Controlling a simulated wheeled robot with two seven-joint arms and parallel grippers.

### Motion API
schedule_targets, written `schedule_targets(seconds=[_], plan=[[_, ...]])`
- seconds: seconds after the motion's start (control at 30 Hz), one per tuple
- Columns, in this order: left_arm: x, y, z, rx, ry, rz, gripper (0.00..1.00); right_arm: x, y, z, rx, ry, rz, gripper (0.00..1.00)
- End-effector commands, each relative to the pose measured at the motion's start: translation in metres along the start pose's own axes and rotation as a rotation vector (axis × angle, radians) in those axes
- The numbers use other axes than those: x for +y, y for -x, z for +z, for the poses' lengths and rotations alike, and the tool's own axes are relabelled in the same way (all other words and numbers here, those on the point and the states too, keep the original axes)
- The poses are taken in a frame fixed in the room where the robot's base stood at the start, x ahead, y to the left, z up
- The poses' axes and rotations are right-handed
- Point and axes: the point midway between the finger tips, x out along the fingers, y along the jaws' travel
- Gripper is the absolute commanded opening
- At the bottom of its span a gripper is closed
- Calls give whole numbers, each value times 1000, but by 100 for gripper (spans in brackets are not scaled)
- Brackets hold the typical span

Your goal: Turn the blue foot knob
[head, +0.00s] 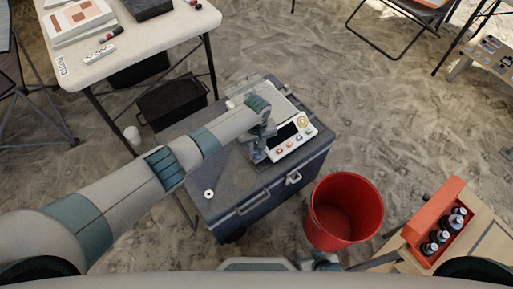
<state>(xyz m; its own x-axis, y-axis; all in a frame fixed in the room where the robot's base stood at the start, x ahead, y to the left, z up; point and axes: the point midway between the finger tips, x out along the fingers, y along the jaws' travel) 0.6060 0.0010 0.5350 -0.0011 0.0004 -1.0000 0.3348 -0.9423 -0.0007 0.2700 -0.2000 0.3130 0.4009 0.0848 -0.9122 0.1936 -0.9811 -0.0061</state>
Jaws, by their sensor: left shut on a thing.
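A white balance (290,133) with a dark screen, a row of coloured buttons and a round gold emblem sits on top of a blue-grey case. My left arm reaches in from the left, and my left gripper (259,154) is at the balance's near left corner. It is shut on the blue foot knob there, which the fingers mostly hide. The knob's angle cannot be made out. A small part of what looks like my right gripper (324,262) shows at the bottom edge, beside the red bucket. Its fingers cannot be made out.
The case (262,194) has latches and a handle in front, with a white ring (209,194) on its left top. A red bucket (343,211) stands right of it. An orange crate of dark bottles (437,224) is at right. A white table (133,38) is upper left.

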Motion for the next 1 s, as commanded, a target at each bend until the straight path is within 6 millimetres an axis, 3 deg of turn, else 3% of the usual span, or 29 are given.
schedule_targets(seconds=[0.57,1.0], plan=[[0,2,0,0,-173,0,0,-14,7,-21,117,10,-16,36],[1,1,0,1,-548,0,0,-22,12,-34,191,14,-26,36]])
